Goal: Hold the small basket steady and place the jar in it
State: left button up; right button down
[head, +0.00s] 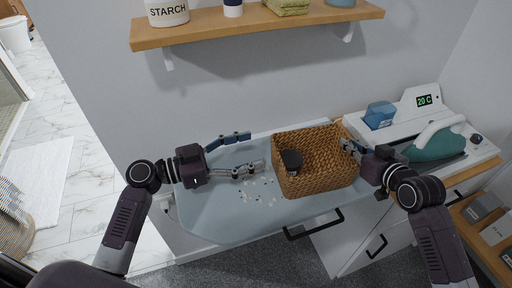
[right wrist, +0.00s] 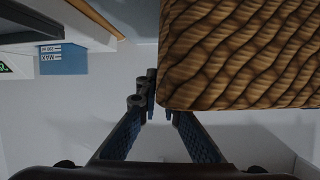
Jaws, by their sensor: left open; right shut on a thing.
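The small basket (head: 325,183) is woven brown and stands on the pale blue board. The jar (head: 291,160), showing a dark round top, is inside the basket near its left wall; its lower part is hidden. My left gripper (head: 256,150) is open and empty, just left of the basket, its fingers pointing toward it. My right gripper (head: 347,146) is shut on the basket's right rim. The right wrist view shows the basket (right wrist: 245,55) large above the right gripper's fingers (right wrist: 160,112); the exact contact is partly hidden.
The pale blue board (head: 210,218) has small specks left of the basket. A steam iron (head: 435,142) and a white unit with a "20 C" display stand at right. A wooden shelf (head: 250,27) with containers hangs above.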

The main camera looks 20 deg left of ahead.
jog(key=c, duration=2)
grip_release()
jog(key=shift+c, duration=0.2)
